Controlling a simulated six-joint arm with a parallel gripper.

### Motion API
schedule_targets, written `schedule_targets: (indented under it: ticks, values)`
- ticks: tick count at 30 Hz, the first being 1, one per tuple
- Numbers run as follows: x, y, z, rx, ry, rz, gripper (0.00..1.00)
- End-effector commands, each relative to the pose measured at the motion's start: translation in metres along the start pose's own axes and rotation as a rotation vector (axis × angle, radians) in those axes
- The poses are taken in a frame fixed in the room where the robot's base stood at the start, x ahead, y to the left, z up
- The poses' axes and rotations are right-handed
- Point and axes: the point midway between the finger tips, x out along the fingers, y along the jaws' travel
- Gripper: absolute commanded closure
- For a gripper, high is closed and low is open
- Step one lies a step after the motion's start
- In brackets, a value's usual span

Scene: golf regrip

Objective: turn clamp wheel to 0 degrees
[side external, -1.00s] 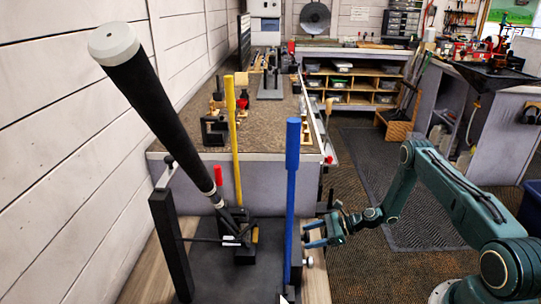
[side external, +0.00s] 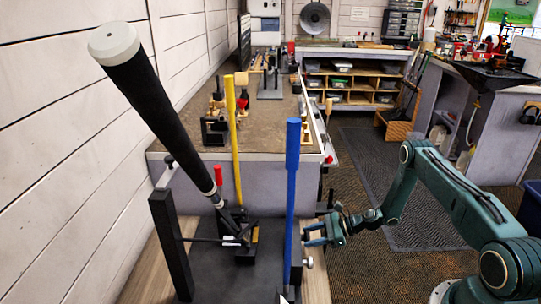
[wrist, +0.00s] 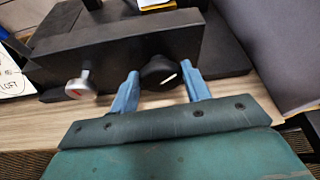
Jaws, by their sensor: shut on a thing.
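My gripper (side external: 316,234) reaches in from the right, low beside the dark clamp fixture. In the wrist view, its two blue fingers (wrist: 160,82) stand either side of a round black clamp wheel (wrist: 157,68) and are shut on it. A short white line on the wheel's face slants slightly up to the right. The wheel sits on the side of a dark block (wrist: 110,45). In the side view the wheel is hidden around the fingers and the blue upright.
A black-gripped club (side external: 150,105) leans over the fixture. A blue post (side external: 291,190) and a yellow post (side external: 234,140) stand nearby.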

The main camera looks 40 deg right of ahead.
Motion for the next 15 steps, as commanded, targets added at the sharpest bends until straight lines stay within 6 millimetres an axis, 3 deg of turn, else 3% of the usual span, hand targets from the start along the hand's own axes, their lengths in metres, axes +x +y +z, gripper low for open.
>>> schedule_targets:
  ticks: [15]
  values:
    - [0.0003,0.0053,-0.0011,-0.335,-0.001,-0.14,0.76]
